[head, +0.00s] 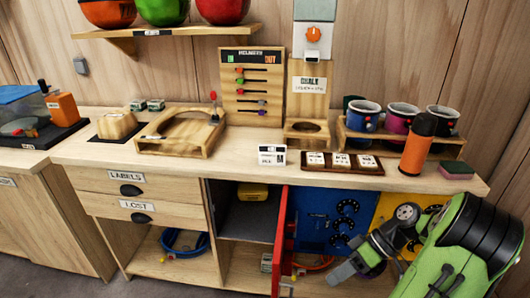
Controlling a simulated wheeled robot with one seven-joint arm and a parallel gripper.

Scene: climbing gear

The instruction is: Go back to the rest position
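My gripper (346,270) is at the lower right of the head view, at the end of my green and grey arm. It is low in front of the cabinet, below the worktop's front edge, beside the blue panel with dark curved pieces (325,217). Its fingers are small and seen at an angle, so I cannot tell whether they are open or shut. I see no object clearly held in it. My arm hides part of the cabinet's right side.
A red door (281,243) stands open, edge-on, left of my gripper. The worktop (230,152) above carries a wooden tray (191,147), a small white box (272,155), mugs (362,115) and an orange bottle (418,145). Grey floor (160,290) shows at the bottom left.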

